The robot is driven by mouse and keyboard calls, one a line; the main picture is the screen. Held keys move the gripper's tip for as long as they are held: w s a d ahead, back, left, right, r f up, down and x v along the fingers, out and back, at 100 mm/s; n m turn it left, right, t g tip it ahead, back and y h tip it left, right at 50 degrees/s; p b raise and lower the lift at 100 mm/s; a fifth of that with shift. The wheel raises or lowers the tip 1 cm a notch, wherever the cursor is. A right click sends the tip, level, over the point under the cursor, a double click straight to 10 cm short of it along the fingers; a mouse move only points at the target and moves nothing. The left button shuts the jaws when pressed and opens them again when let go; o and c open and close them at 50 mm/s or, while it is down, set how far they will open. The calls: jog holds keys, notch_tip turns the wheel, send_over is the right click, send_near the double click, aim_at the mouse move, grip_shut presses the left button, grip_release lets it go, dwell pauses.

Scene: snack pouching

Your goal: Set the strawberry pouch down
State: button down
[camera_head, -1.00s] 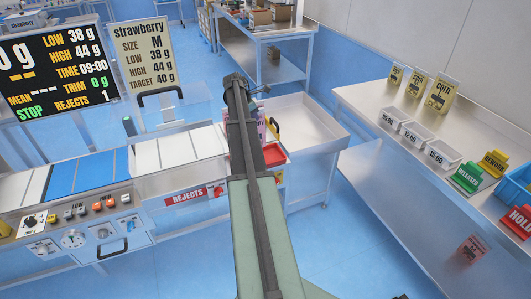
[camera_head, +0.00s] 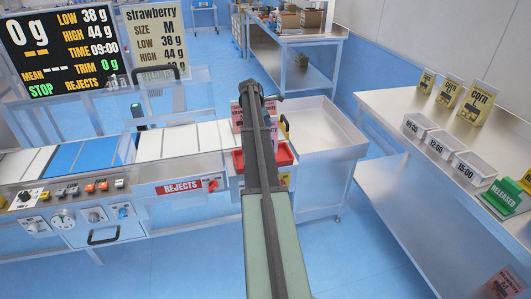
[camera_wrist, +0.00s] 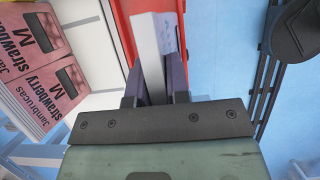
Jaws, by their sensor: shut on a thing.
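My gripper (camera_wrist: 160,88) is shut on a thin, pale-edged thing (camera_wrist: 150,50), seen nearly edge-on in the wrist view. Its printed face is hidden, so I cannot read it as the strawberry pouch. The fingers point down beside a red tray (camera_wrist: 128,18), which also shows in the head view (camera_head: 284,153). Pink strawberry pouches (camera_wrist: 38,62) marked M lie to the left in the wrist view. A pink pack (camera_head: 237,118) shows left of my gripper in the head view; my arm hides much of this spot.
An empty steel tray table (camera_head: 325,130) stands right of my gripper. A white and blue belt (camera_head: 75,157) runs to the left, above a rejects label (camera_head: 178,187). A side bench (camera_head: 400,105) at right holds white time bins (camera_head: 437,144) and a green released stamp (camera_head: 500,198).

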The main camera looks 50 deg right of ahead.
notch_tip(320, 180, down, 8)
jog(key=b, duration=0.5)
jog(key=shift+r, duration=0.6)
jog(key=shift+f, duration=0.25)
jog(key=c, duration=1.1)
grip_release()
jog(key=shift+r, duration=0.1)
jog(key=p+v, duration=1.1)
jog(key=v, duration=0.1)
jog(key=shift+r+p, duration=0.3)
jog(key=shift+p, duration=0.05)
jog(key=shift+f, duration=0.2)
